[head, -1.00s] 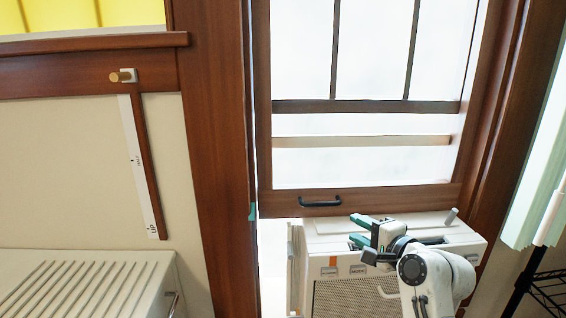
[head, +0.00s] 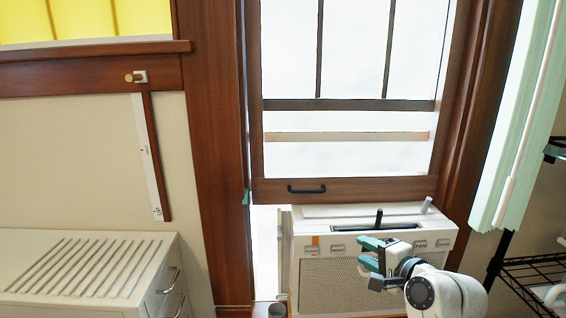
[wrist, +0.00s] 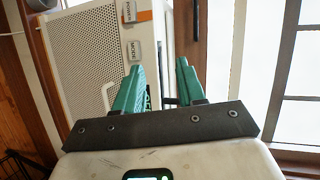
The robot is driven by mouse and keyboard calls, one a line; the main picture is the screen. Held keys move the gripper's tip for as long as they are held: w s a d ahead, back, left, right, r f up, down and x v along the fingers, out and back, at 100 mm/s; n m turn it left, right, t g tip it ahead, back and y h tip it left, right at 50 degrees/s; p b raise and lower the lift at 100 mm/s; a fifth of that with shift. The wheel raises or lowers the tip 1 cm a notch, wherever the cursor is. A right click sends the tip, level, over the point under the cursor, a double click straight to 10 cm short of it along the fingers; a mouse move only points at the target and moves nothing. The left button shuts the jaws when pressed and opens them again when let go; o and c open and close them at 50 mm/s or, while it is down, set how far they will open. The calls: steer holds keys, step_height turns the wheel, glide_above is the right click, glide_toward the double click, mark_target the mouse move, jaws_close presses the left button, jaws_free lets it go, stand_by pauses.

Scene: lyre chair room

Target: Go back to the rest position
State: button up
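My gripper (head: 368,253) shows in the head view in front of the upper front of a cream window air conditioner (head: 325,285), left of its FAN label. Its two green fingers point left and stand apart, with nothing seen between them. In the wrist view the green fingers (wrist: 158,85) also stand apart, with the air conditioner's grille (wrist: 85,55) and its POWER and MODE labels behind and to the left. Whether the fingers touch the unit cannot be told.
A sash window (head: 347,190) with a black handle (head: 306,189) is above the unit. A pale cabinet (head: 90,265) stands at left, and a black wire rack (head: 530,275) at right below light green blinds (head: 520,120). A wooden lever (head: 157,160) hangs on the left wall.

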steer(key=s+d+f+n+g+h, duration=0.35)
steer(key=s+f+n+g, duration=0.25)
steer(key=s+f, duration=1.35)
steer(key=s+d+f+n+g+h, duration=0.1)
steer(key=s+f+n+g, duration=0.1)
steer(key=s, duration=0.7)
steer(key=s+d+f+n+g+h, duration=0.1)
steer(key=s+d+f+n+g, duration=0.1)
steer(key=s, duration=0.7)
steer(key=s+d+f+n+g+h, duration=0.1)
steer(key=s+f+n+g, duration=0.1)
steer(key=s, duration=0.7)
steer(key=shift+s+d+n+g, duration=0.3)
steer(key=shift+s+d, duration=0.05)
